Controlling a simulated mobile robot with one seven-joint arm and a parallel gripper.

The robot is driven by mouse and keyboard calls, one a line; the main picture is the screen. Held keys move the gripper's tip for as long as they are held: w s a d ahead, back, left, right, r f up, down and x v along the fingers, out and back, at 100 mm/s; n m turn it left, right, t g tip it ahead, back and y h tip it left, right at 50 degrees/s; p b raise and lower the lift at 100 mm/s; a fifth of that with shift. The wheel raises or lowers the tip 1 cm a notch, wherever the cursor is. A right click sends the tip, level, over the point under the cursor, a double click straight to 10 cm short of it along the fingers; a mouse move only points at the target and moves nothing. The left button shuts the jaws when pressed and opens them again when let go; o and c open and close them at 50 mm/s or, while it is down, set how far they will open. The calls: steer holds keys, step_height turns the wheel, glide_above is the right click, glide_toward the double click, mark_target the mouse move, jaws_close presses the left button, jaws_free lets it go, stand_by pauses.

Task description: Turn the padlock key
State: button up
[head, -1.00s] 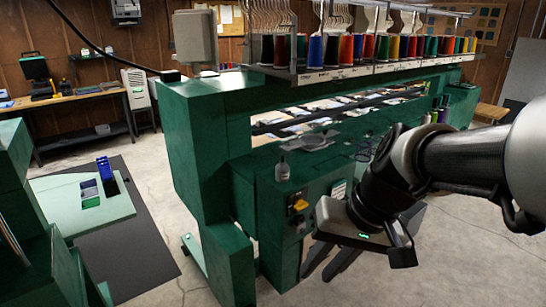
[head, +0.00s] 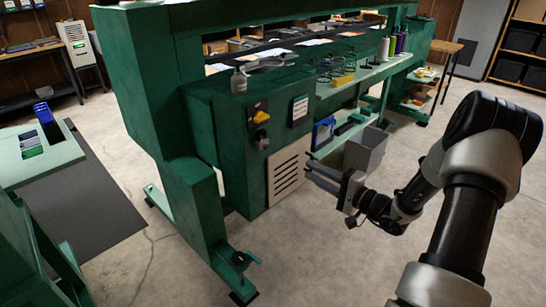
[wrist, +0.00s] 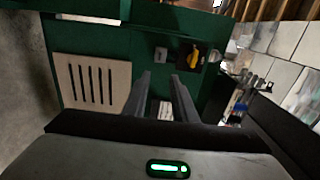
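A small grey fitting (head: 261,139), which may be the padlock, is on the green machine's front panel below a yellow rotary switch (head: 261,116). No key can be made out on it. In the wrist view the grey fitting (wrist: 160,53) and the yellow switch (wrist: 192,56) are side by side beyond my fingertips. My gripper (head: 322,178) is in front of the machine, lower than and right of the fitting in the head view. It also shows in the wrist view (wrist: 161,77), fingers apart with nothing between them. It touches neither the fitting nor the switch.
A slatted vent (head: 289,170) is below the switch, and a white label plate (head: 300,109) is to its right. A grey bin (head: 365,149) and a blue box (head: 323,131) are to the right. The floor in front is clear.

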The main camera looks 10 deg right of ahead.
mark_target(267, 147)
steer(key=b+x, duration=0.2)
steer(key=x, duration=1.5)
steer(key=shift+w+a, duration=0.1)
jaws_close()
